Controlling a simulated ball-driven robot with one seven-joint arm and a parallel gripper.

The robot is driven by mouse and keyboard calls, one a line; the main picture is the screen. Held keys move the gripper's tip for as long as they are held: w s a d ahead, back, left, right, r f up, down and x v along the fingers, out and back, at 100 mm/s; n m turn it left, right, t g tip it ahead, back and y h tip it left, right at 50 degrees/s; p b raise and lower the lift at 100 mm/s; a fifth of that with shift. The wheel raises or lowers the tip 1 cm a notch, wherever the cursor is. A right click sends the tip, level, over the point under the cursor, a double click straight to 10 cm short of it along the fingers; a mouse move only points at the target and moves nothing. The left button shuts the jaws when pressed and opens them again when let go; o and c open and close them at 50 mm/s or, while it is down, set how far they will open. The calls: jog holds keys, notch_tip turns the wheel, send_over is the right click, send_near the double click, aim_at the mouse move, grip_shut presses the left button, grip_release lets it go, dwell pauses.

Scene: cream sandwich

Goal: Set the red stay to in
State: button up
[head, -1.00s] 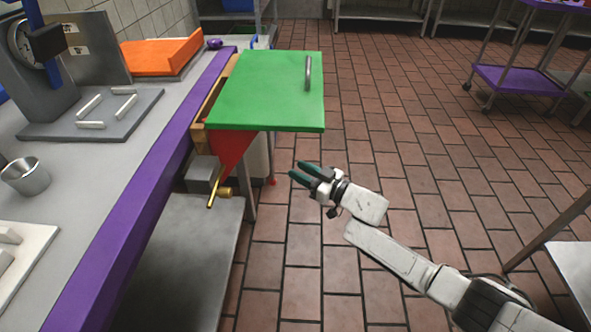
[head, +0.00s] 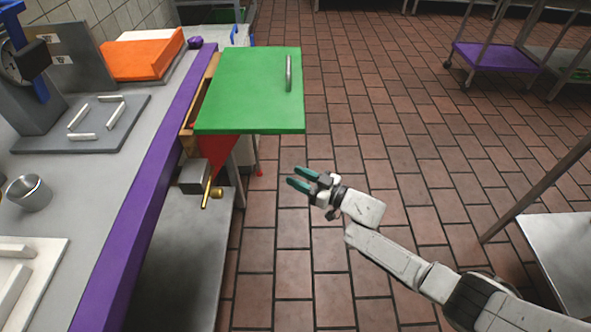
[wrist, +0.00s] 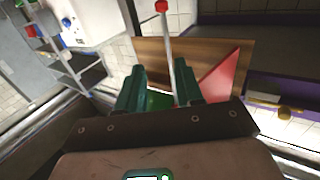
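The red stay is a red triangular bracket (head: 217,154) under the near left part of a raised green flap (head: 250,90). It slants from the flap's underside towards the counter front, its upper part partly hidden by the flap. In the wrist view a red wedge (wrist: 222,76) shows against the brown wooden board, right of my fingers. My gripper (head: 295,177) is open and empty, to the right of the stay and lower than the flap in the head picture, apart from both. In the wrist view its two green fingers (wrist: 158,88) stand apart.
A brass-coloured lever (head: 207,192) hangs just below the stay. A thin leg with a red foot (head: 260,172) stands under the flap; a red-tipped rod (wrist: 162,7) shows between my fingers in the wrist view. A purple-edged counter (head: 120,235) runs left.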

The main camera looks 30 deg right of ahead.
jog(key=shift+s+d+p, duration=0.2)
jog(key=shift+s+p, duration=0.5)
jog(key=shift+s, duration=0.15)
jog(key=shift+s+d+p, duration=0.25)
jog(key=shift+s+p, duration=0.45)
jog(key=shift+s, duration=0.1)
jog(key=shift+s+d+p, duration=0.2)
jog(key=shift+s+p, duration=0.5)
jog(key=shift+s, duration=0.15)
jog(key=shift+a, duration=0.1)
